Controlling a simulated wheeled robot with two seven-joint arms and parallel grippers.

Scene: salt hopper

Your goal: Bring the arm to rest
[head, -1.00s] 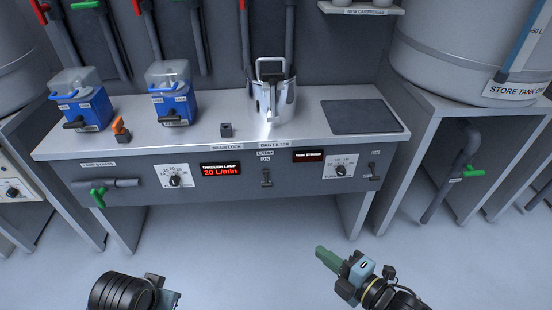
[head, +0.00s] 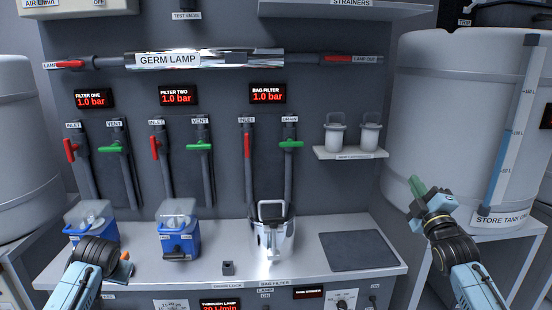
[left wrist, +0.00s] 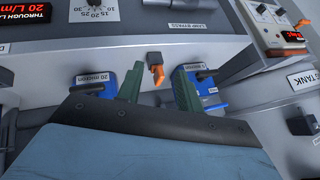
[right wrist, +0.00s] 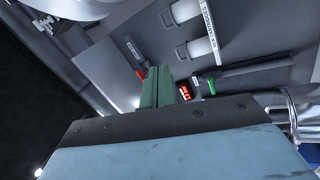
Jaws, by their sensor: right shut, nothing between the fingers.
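My right gripper (head: 417,188) is raised at the right, in front of the white store tank (head: 455,120). Its green fingers are together with nothing between them, as the right wrist view (right wrist: 157,87) also shows. My left arm comes in at the lower left, its wrist in front of the bench's left end. Its fingertips are mostly hidden in the head view. In the left wrist view the left gripper's fingers (left wrist: 158,88) stand apart with nothing held. An orange-handled part (left wrist: 156,75) shows beyond the gap between them.
The bench (head: 330,285) carries blue filter housings (head: 180,228), a steel bag filter (head: 272,235), a small dark block (head: 228,268) and a dark mat (head: 352,250). Pipes with red and green valve handles line the wall. A shelf (head: 350,153) holds two cartridges.

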